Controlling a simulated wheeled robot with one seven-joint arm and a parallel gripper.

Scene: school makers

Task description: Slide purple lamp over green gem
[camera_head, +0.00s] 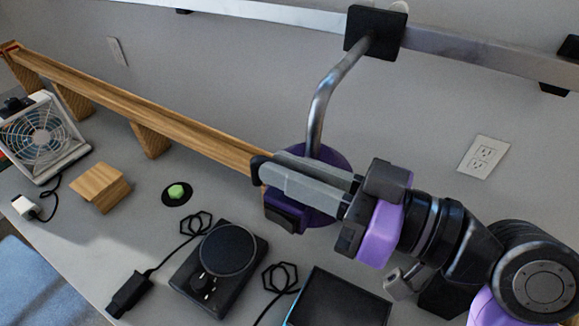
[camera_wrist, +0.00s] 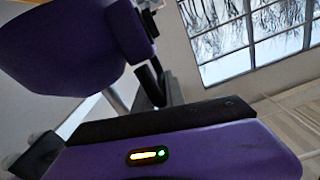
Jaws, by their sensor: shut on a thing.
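The purple lamp (camera_head: 330,158) hangs on a bent metal arm from a block on the wall rail. My gripper (camera_head: 268,165) is shut on the purple lamp, its grey fingers lying across the head and hiding part of it. In the wrist view, dark purple parts of the lamp (camera_wrist: 65,50) fill the upper left, close to the camera. The green gem (camera_head: 176,191) sits on a small black disc on the table, left of the lamp and my gripper and apart from both.
The metal rail (camera_head: 270,14) runs along the wall. A long wooden track (camera_head: 150,107) stands behind the gem. A wooden block (camera_head: 100,186), a fan (camera_head: 42,137) and a black round-topped device (camera_head: 225,255) with cables stand around it. A dark box (camera_head: 337,302) is in front.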

